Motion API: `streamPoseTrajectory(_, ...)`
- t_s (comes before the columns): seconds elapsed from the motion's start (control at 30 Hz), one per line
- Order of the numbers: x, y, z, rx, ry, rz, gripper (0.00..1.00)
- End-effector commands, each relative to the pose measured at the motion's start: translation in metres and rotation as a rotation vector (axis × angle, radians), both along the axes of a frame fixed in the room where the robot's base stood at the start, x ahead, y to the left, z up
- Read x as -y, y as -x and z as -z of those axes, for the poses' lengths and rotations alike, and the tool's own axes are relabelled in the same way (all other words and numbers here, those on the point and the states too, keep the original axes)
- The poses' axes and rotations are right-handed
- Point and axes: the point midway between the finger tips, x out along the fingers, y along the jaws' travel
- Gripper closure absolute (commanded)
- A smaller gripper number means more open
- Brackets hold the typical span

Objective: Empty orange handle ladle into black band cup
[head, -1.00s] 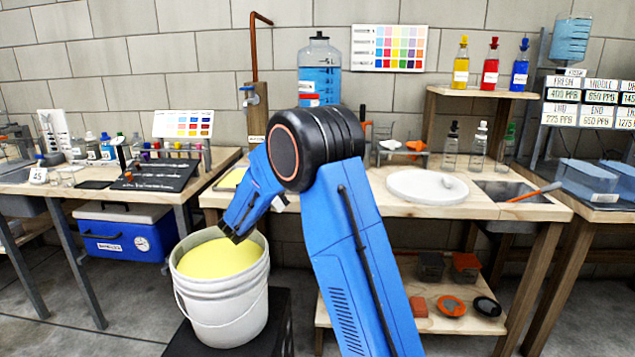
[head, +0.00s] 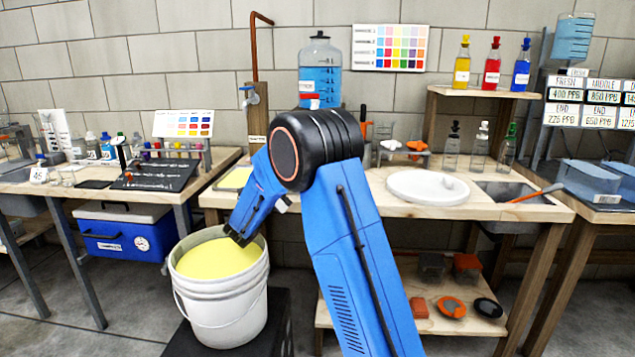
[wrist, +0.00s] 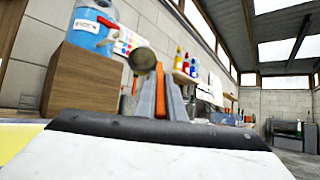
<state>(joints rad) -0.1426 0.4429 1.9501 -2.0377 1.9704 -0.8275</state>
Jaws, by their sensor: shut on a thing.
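My gripper (head: 238,236) points down at the right side of the white bucket (head: 222,310), which holds yellow liquid (head: 215,258). In the wrist view my gripper (wrist: 161,98) has its grey fingers shut on an orange handle (wrist: 160,90). A round, dull yellow-brown bowl end (wrist: 142,61) shows just beyond the fingers, apparently the ladle's. I cannot tell whether it holds liquid. The held ladle is hidden in the head view. I cannot make out a black band on any cup; small clear cups (head: 66,176) stand on the left table.
Another orange-handled tool (head: 537,193) lies across the sink at the right. A round white plate (head: 428,188) sits on the middle bench. A blue water jug (head: 320,75) stands behind my arm. A blue cooler (head: 122,232) is under the left table.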

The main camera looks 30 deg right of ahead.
Motion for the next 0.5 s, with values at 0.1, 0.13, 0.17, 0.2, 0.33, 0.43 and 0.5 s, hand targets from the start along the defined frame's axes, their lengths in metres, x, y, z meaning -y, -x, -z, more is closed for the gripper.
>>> streamPoseTrajectory(0.1, -0.001, 0.001, -0.004, 0.002, 0.012, 0.0, 1.0)
streamPoseTrajectory(0.13, -0.001, 0.001, -0.004, 0.003, 0.015, 0.001, 1.0)
streamPoseTrajectory(0.17, -0.001, 0.001, -0.005, 0.004, 0.018, 0.001, 1.0)
streamPoseTrajectory(0.2, -0.001, 0.001, -0.006, 0.005, 0.021, 0.001, 1.0)
streamPoseTrajectory(0.33, -0.002, 0.002, -0.01, 0.008, 0.035, -0.001, 1.0)
streamPoseTrajectory(0.43, -0.003, 0.003, -0.013, 0.009, 0.044, 0.0, 1.0)
streamPoseTrajectory(0.5, -0.003, 0.003, -0.015, 0.011, 0.051, 0.0, 1.0)
